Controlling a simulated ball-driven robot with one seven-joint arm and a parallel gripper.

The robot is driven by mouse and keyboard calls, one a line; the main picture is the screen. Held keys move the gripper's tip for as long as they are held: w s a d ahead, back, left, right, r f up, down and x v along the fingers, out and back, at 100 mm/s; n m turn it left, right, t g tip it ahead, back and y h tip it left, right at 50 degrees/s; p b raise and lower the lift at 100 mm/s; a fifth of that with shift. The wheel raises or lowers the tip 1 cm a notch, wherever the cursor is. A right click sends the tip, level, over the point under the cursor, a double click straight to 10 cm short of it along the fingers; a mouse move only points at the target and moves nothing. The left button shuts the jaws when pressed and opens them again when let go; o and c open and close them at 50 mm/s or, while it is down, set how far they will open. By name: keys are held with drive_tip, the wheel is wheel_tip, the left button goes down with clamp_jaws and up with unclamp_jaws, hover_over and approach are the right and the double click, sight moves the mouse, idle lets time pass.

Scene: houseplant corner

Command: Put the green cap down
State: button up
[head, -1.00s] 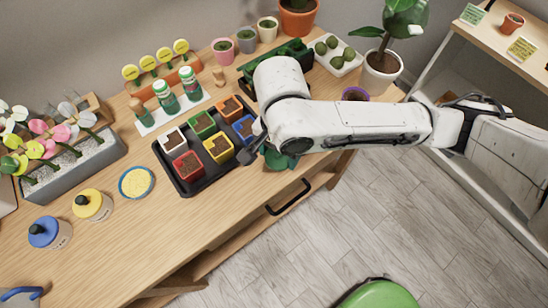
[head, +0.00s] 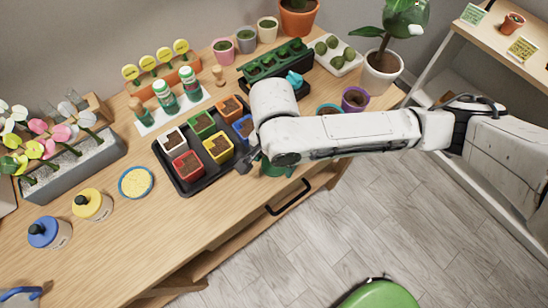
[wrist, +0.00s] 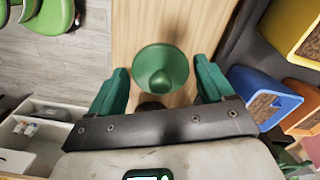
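The green cap (wrist: 160,70) is in the wrist view, round and flared with a raised middle. It lies between the two green fingers of my gripper (wrist: 162,78), over bare wood. The fingers stand wide apart, with their tips close to the cap's sides; I cannot tell whether they touch it. I also cannot tell whether the cap rests on the wood or hangs just above it. In the head view my gripper (head: 262,165) is low by the front edge of the wooden bench (head: 160,240), right of the black tray, largely hidden by my arm.
The black tray (head: 186,189) with several coloured pots is close to my gripper's left. A purple pot (head: 355,99) and a teal dish (head: 329,109) stand behind my arm. A long green planter (head: 275,62) is at the back.

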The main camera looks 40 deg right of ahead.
drive_tip(key=shift+o, duration=0.9)
wheel_tip(320, 180, up, 12)
drive_tip(key=p, duration=0.1)
drive_tip(key=shift+r, duration=0.2)
